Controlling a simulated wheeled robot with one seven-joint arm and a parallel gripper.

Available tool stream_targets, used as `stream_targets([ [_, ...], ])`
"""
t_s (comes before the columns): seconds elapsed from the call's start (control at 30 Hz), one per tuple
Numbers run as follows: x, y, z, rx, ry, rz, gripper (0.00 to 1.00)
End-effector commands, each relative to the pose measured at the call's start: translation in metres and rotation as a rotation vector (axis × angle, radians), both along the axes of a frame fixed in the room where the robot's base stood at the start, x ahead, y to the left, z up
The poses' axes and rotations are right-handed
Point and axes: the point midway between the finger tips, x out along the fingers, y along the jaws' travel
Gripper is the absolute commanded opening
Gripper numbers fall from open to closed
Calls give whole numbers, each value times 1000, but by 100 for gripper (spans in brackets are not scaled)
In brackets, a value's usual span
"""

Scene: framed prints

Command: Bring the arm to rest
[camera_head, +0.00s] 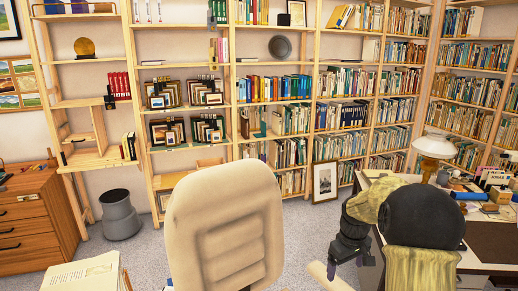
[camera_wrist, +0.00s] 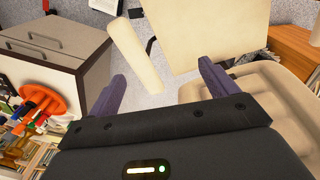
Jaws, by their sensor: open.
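My gripper (camera_wrist: 162,72) is open in the wrist view, with its two purple-grey fingers spread apart and nothing between them. Grey floor, a pale rounded bar (camera_wrist: 135,55) and part of a beige chair show beyond the fingers. In the head view my arm is at the right, bent, with black and yellowish links. Its dark wrist hangs down beside the desk, to the right of the chair.
A beige office chair (camera_head: 225,225) stands close in front. A framed print (camera_head: 325,181) leans on the shelves. A grey bin (camera_head: 120,215) stands at the left beside a wooden drawer cabinet (camera_head: 35,220).

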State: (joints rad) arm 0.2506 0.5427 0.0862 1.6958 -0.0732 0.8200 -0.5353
Motion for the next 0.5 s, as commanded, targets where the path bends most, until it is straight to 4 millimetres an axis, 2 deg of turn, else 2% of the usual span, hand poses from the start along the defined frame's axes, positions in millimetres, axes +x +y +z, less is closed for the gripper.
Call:
stream_targets([
  [0.03, -15, 12, 16, 0, -11, -20, 85],
  [0.1, -34, 26, 27, 2, -29, -59, 85],
  [0.27, -83, 54, 48, 18, -66, -153, 85],
  [0.5, -167, 86, 71, 54, -122, -298, 85],
])
